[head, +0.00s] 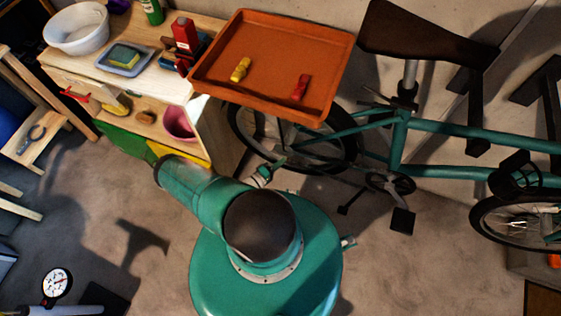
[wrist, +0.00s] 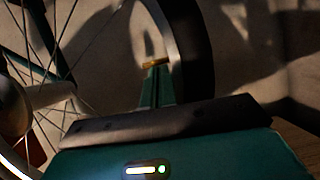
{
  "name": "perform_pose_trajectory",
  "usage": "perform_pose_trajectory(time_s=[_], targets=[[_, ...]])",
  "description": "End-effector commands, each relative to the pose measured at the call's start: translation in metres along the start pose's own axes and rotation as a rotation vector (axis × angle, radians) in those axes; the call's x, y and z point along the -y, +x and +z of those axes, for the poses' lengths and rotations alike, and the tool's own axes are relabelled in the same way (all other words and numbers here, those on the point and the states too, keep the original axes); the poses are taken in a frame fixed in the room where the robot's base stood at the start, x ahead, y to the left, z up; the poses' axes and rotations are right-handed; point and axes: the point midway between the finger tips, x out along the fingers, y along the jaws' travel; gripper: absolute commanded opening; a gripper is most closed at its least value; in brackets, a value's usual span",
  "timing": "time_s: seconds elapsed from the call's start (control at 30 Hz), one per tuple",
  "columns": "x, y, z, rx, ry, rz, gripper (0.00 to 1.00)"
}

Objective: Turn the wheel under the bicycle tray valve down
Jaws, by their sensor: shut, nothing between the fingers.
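The bicycle's rear wheel (head: 240,130) stands under the orange tray (head: 270,62), which hides its upper part. In the wrist view the dark tyre (wrist: 194,50), pale rim and thin spokes fill the left and middle. My gripper (wrist: 155,72) is shut and empty, its narrow fingers pointing toward the rim and overlapping it in the picture. A small brass-coloured piece shows at the fingertips; I cannot tell whether it is the valve or part of the fingers. I cannot tell whether the fingers touch the wheel. In the head view my gripper is mostly hidden by my teal arm.
The tray holds a yellow piece (head: 240,69) and a red piece (head: 300,88). The workbench (head: 75,65) stands left of the wheel, with a pink bowl (head: 180,122) on its lower shelf. The pedal (head: 402,221) is to the right. Floor at lower left is partly clear.

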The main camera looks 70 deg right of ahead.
Motion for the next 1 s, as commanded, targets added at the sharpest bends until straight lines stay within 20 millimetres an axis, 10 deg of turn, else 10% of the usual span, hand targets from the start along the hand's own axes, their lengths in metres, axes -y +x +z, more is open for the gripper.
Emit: perform_pose_trajectory(time_s=[0.3, 0.7, 1.0], targets=[[0.003, -0.034, -0.034, 0.000, 0.004, -0.002, 0.00], [0.005, -0.116, -0.031, 0.000, 0.001, -0.002, 0.00], [0.005, -0.130, -0.030, 0.003, 0.001, 0.000, 0.00]])
